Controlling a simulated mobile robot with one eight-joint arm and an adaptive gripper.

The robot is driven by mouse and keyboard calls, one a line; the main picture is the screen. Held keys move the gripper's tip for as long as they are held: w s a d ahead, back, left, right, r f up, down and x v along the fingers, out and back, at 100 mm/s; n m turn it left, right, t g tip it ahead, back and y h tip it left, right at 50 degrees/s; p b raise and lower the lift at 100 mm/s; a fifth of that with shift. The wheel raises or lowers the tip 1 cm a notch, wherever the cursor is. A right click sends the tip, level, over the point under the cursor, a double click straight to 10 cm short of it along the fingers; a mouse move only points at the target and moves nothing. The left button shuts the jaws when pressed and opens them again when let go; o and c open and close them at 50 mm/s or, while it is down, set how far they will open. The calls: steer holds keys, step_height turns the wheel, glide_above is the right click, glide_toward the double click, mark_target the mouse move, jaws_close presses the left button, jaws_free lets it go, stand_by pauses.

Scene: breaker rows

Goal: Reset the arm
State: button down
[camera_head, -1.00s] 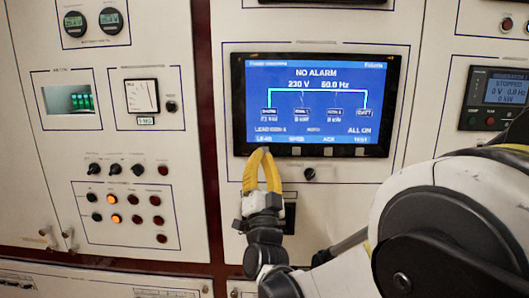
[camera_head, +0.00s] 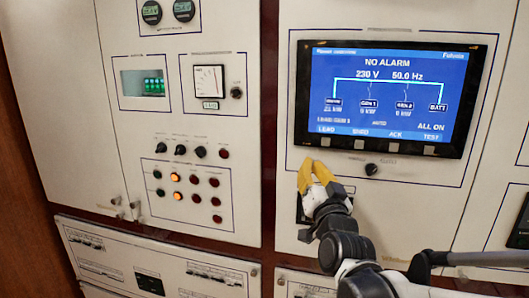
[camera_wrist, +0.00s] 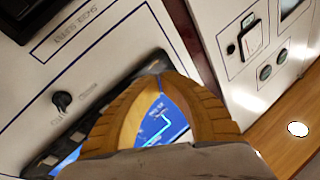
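My gripper (camera_head: 312,165), with yellow fingers, is in front of the white panel just below the lower left corner of the blue display screen (camera_head: 391,95). Its fingers point up and their tips come together, with nothing held. In the wrist view the fingers (camera_wrist: 168,76) arch to a meeting point, with part of the screen (camera_wrist: 163,122) showing through the gap between them. My arm runs from the gripper down to the lower right. I cannot tell whether the fingertips touch the panel.
Left of the gripper is a panel with several knobs (camera_head: 181,150) and lit orange buttons (camera_head: 177,178). A dark knob (camera_head: 371,170) sits under the screen, right of the gripper. A lower panel (camera_head: 150,262) runs along the bottom. Brown wood (camera_head: 35,190) shows at far left.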

steer(key=s+d+f+n+g, duration=0.2)
steer(key=s+f+g, duration=0.4)
steer(key=s+f, duration=0.5)
steer(key=s+d+f+n+g+b, duration=0.1)
steer(key=s+d+f+n+g, duration=0.1)
steer(key=s+f+g, duration=0.5)
steer(key=s+f, duration=0.5)
steer(key=s, duration=0.4)
steer(key=shift+g, duration=0.3)
steer(key=shift+d, duration=0.1)
